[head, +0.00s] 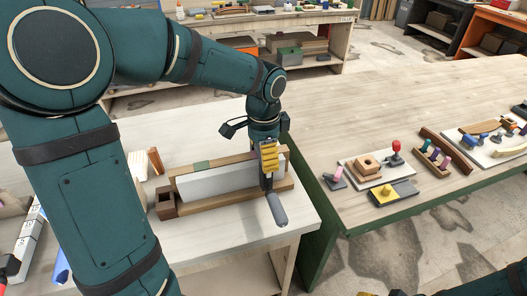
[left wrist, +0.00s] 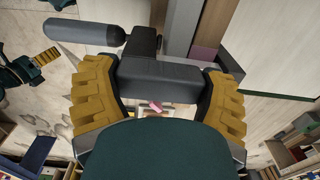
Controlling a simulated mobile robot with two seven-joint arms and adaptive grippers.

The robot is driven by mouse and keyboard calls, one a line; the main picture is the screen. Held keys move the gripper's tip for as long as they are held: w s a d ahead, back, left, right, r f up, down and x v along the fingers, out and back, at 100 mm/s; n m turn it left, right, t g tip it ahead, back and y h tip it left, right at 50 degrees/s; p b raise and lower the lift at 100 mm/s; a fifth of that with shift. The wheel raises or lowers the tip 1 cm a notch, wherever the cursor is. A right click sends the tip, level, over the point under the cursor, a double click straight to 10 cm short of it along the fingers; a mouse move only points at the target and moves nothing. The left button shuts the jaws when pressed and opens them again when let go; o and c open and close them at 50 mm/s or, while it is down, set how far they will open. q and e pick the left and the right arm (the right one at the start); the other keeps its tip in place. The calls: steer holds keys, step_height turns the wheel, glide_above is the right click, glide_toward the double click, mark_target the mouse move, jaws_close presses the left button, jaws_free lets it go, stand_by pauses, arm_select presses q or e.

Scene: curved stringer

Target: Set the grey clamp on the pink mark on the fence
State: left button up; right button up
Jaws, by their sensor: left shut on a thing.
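The grey clamp (left wrist: 158,80) is held between the two yellow fingers of my left gripper (head: 268,155). In the head view its grey handle (head: 277,208) hangs down in front of the fence's right end. The pink mark (left wrist: 203,53) shows in the left wrist view on a brown strip, just right of the clamp. In the head view I cannot make it out. Whether the clamp touches the fence is unclear. My right gripper (left wrist: 42,60) shows small at the left of the wrist view; its opening is unclear.
A green mark (head: 202,165) is on the fence left of the clamp. A small brown box (head: 165,205) stands at the fence's left end. The right table (head: 350,120) holds trays and several small tools.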

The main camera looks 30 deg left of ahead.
arm_select(q)
steer(key=o, duration=1.2)
step_height(320, 180, up, 12)
steer(key=shift+s+d, duration=0.1)
stand_by(0.3)
